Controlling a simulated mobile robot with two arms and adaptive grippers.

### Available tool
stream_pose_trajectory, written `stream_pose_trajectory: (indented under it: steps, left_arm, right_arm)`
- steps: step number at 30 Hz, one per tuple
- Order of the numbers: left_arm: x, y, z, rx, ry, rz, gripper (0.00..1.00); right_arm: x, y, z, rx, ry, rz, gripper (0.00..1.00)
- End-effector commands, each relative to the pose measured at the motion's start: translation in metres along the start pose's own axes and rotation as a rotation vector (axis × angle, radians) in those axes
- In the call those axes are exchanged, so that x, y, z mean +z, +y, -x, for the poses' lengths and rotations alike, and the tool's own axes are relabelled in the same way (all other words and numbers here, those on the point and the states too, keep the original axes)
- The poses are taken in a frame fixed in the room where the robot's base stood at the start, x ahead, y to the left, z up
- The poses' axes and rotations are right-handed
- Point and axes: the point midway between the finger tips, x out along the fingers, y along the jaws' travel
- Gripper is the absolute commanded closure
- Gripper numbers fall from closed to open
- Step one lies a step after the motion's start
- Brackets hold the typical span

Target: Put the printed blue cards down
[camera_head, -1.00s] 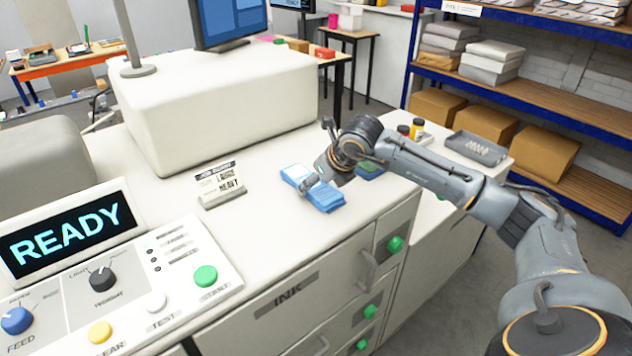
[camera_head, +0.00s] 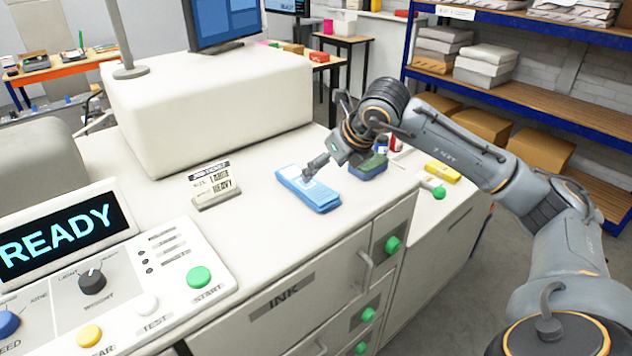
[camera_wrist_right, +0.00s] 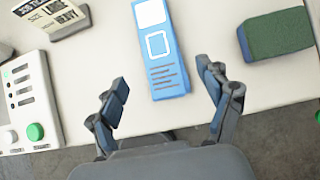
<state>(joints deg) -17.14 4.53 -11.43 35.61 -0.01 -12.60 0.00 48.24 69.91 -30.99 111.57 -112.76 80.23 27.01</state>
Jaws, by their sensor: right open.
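The printed blue cards (camera_head: 309,187) lie as a flat stack on the white machine top, near its front edge. In the right wrist view the blue cards (camera_wrist_right: 163,62) show white marks and reddish lines of print. My right gripper (camera_head: 309,171) is open and empty, just above and behind the cards in the head view. In the wrist view my right gripper (camera_wrist_right: 165,90) has its fingers apart, one on either side of the cards' near end, touching neither. My left gripper is not in view.
A green and blue block (camera_head: 368,167) lies right of the cards; it also shows in the wrist view (camera_wrist_right: 277,36). A job ticket stand (camera_head: 212,183) is left of them. The control panel (camera_head: 150,270) is at front left. A tall white housing (camera_head: 210,105) stands behind.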

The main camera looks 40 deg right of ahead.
Motion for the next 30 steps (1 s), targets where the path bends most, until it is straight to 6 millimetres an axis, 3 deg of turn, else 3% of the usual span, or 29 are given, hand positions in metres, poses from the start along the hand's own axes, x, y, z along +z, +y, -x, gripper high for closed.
stream_pose_trajectory:
  steps: [3, 9, 30]
  left_arm:
    - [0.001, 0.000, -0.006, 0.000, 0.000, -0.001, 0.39]
    - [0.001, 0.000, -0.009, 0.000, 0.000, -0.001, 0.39]
    - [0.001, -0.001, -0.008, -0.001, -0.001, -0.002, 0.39]
  right_arm:
    - [0.000, 0.000, 0.020, 0.000, -0.003, 0.000, 0.21]
    - [0.000, 0.000, 0.037, -0.001, 0.000, 0.001, 0.21]
    - [0.000, 0.000, 0.039, 0.000, 0.001, 0.000, 0.21]
